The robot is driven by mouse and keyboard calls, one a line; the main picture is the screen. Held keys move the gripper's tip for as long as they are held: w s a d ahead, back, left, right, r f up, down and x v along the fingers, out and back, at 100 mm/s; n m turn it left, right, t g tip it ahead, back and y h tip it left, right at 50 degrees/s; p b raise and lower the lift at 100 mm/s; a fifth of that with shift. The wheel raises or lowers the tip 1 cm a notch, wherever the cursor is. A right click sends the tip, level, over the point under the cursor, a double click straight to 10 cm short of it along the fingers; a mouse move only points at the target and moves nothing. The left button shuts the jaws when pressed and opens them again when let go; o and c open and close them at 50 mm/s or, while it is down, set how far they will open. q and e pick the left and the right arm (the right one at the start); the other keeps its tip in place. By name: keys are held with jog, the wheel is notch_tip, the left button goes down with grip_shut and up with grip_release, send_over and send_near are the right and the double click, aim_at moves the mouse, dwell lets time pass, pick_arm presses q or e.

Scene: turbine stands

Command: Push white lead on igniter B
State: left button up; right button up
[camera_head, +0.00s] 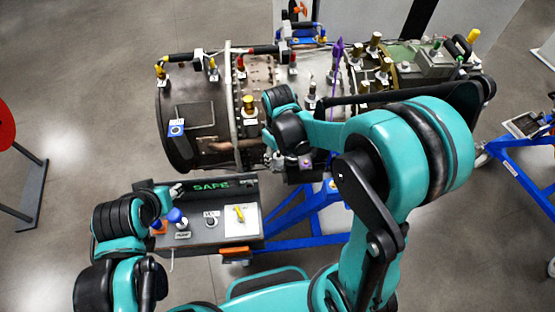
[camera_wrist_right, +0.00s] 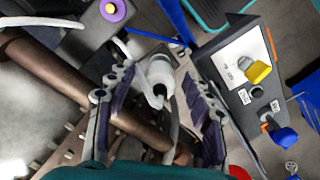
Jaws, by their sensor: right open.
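A white lead with a thick white end (camera_wrist_right: 158,72) shows in the right wrist view. A thin white loop hangs at its near side, and a dark part sits at its far end. My right gripper (camera_wrist_right: 156,92) is open, with one purple-padded finger on each side of the white end; I cannot tell whether either touches it. In the head view my right gripper (camera_head: 276,160) is at the near lower side of the turbine (camera_head: 200,135), and the lead is hidden there. My left gripper (camera_head: 172,192) is small and unclear by the control box's left end. No igniter letter is readable.
The control box (camera_head: 213,246) has a green SAFE display (camera_head: 211,186), a yellow switch (camera_head: 239,213) and a blue knob (camera_head: 175,215). It also shows in the right wrist view (camera_wrist_right: 285,150). Blue stand legs (camera_head: 300,212) lie below the turbine. Open floor (camera_head: 80,60) lies at left.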

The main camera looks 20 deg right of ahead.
grip_shut()
jog(key=shift+r, duration=0.15)
jog(key=shift+r+p, duration=0.35)
jog(key=shift+p, duration=0.05)
jog(key=shift+r, duration=0.2)
jog(key=shift+r+p, duration=0.65)
jog(key=shift+r, duration=0.15)
